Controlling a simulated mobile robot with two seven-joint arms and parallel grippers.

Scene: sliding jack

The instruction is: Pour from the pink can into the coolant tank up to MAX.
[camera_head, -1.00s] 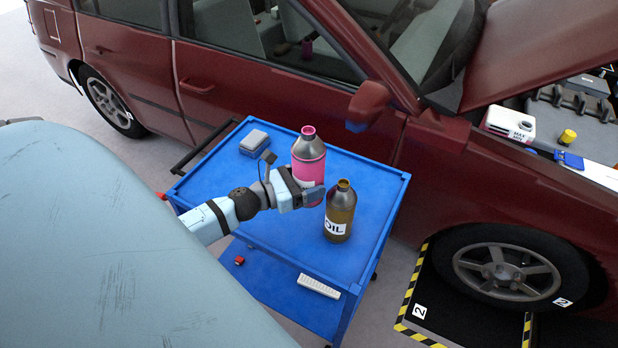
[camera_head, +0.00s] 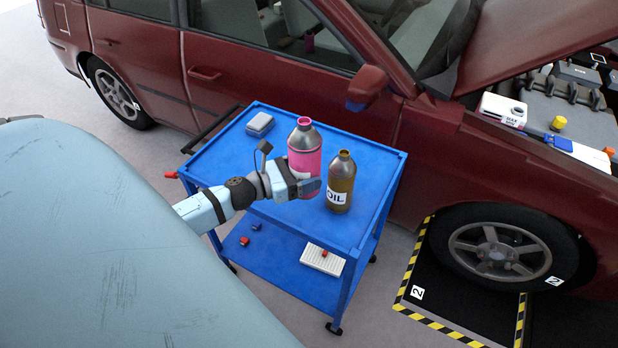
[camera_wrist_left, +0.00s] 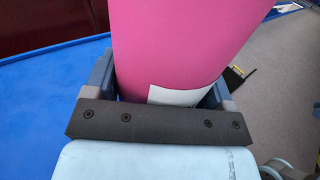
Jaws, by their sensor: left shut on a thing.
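The pink can (camera_head: 305,160) has a grey shoulder and an open pink-rimmed neck. It is upright at the blue cart's top; I cannot tell whether its base touches the surface. My left gripper (camera_head: 308,188) is shut on its lower part. In the left wrist view the pink can (camera_wrist_left: 180,50) stands between the fingers (camera_wrist_left: 160,92), with part of a white label showing. The coolant tank (camera_head: 503,109) is white with MAX and MIN marks and a dark round opening. It sits in the open engine bay at the right, well away from the can. My right gripper is not in view.
A brown OIL bottle (camera_head: 341,183) stands close to the right of the pink can on the blue cart (camera_head: 285,235). A grey box (camera_head: 260,124) lies at the cart's back left. The red car (camera_head: 440,140) stands behind, its mirror (camera_head: 367,87) jutting out. A yellow cap (camera_head: 558,123) is beside the tank.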

